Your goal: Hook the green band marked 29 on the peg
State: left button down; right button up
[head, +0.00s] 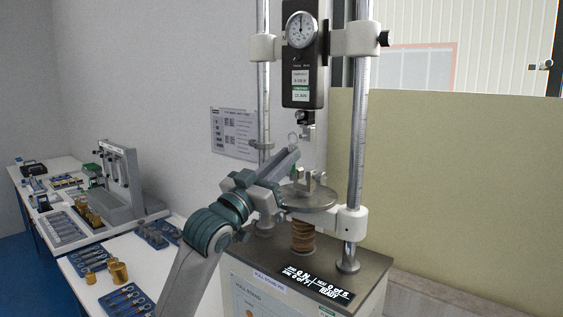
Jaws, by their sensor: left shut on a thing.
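My left gripper (294,154) is raised at the pull stand, its arm coming up from the bottom. It is shut on a small pale loop (292,137), which stands up above the fingertips. The loop is too small to show a green colour or the mark 29. A dark and metal fitting (305,118) hangs under the gauge box, just above and right of the loop; they look apart. I cannot tell whether this fitting bears the peg. A metal fork-like fixture (310,181) stands on the round plate (312,200) below. My right gripper is out of view.
Two upright columns (357,150) flank the gauge (301,30). A display (318,282) lies on the stand's base. At the left, tables hold blue trays (126,301), brass weights (119,272) and a grey tester (122,175). A beige panel (460,180) closes the right side.

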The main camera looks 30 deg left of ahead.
pick_arm(q)
jog(key=w, duration=0.4)
jog(key=shift+w+d+f+b, duration=0.1)
jog(key=shift+w+d+b, duration=0.05)
jog(key=shift+d+b, duration=0.2)
dwell(0.4)
jog(key=shift+f, duration=0.1)
dwell(0.5)
jog(key=c, duration=1.6)
grip_release()
